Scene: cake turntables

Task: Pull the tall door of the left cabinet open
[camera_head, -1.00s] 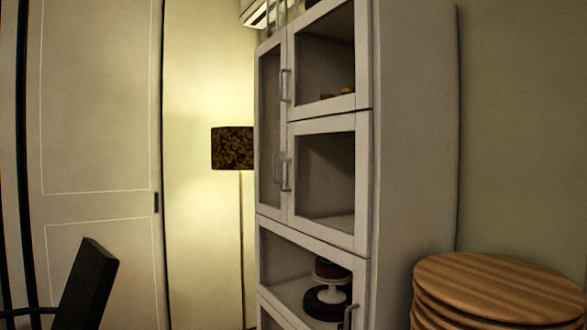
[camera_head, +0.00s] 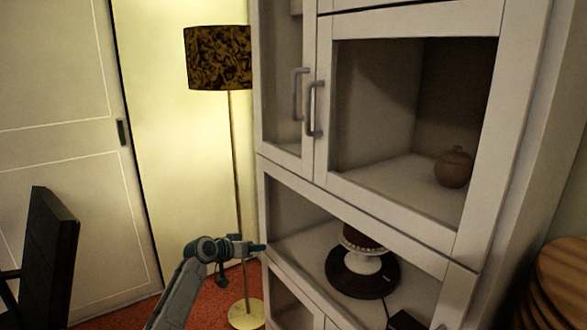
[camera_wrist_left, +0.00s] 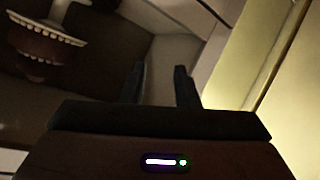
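The white cabinet (camera_head: 365,205) stands in the middle and right of the head view. Its tall narrow door (camera_head: 275,60) is at the left and looks closed, with a vertical bar handle (camera_head: 297,95). A second handle (camera_head: 314,108) sits just right of it, on the neighbouring glazed door. My left gripper (camera_head: 262,247) is below the tall door, at the cabinet's lower left edge, apart from the handle. In the left wrist view the two fingers (camera_wrist_left: 159,70) stand apart with nothing visible between them. My right gripper is not in view.
A floor lamp (camera_head: 217,58) stands close left of the cabinet. A dark chair (camera_head: 50,250) is at the far left. A cake stand (camera_head: 363,262) sits inside the cabinet, and a round brown pot (camera_head: 454,167) above it. Stacked wooden boards (camera_head: 560,290) are at lower right.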

